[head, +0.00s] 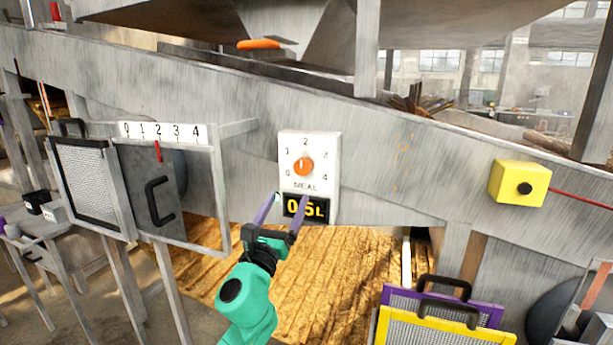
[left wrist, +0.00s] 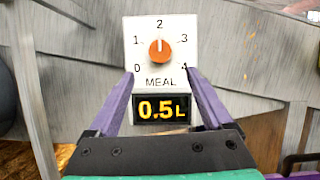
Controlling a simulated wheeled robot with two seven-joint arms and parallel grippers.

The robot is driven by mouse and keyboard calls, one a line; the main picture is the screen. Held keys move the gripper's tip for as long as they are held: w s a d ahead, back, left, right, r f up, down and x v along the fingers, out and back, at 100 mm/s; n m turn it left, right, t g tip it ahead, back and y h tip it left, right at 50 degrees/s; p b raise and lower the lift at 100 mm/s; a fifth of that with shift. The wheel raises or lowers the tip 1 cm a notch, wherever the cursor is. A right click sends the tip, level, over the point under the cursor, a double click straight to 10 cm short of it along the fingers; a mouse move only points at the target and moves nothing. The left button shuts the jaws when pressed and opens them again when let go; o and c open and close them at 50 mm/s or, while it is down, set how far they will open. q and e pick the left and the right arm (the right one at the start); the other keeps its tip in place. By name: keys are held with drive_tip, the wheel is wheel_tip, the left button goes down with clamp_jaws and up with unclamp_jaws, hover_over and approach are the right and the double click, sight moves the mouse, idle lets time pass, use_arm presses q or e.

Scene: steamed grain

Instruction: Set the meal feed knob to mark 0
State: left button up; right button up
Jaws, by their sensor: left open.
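The meal feed knob (head: 303,166) is a round orange knob on a white panel (head: 330,150) marked 0 to 4, with "MEAL" below. In the left wrist view the knob (left wrist: 160,51) has a white line that appears to point up toward mark 2. The display (left wrist: 161,109) under it reads 0.5 L. My left gripper (head: 288,202) is open and empty, its purple fingers in front of the display and below the knob, not touching it. In the left wrist view its fingertips stand either side of the panel's lower part. My right gripper is not in view.
A mesh-fronted frame and sliding gate (head: 150,185) with a 0–4 scale (head: 162,132) stand left. A yellow box with a black button (head: 520,184) is on the right. Purple and yellow framed screens (head: 440,330) stand lower right. The space before the panel is clear.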

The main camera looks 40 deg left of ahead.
sight(302, 170)
use_arm(q)
drive_tip(key=p+x, duration=0.2)
drive_tip(key=x, duration=0.9)
drive_tip(key=shift+w+a+r, duration=0.1)
drive_tip(key=shift+w, duration=0.2)
clamp_jaws()
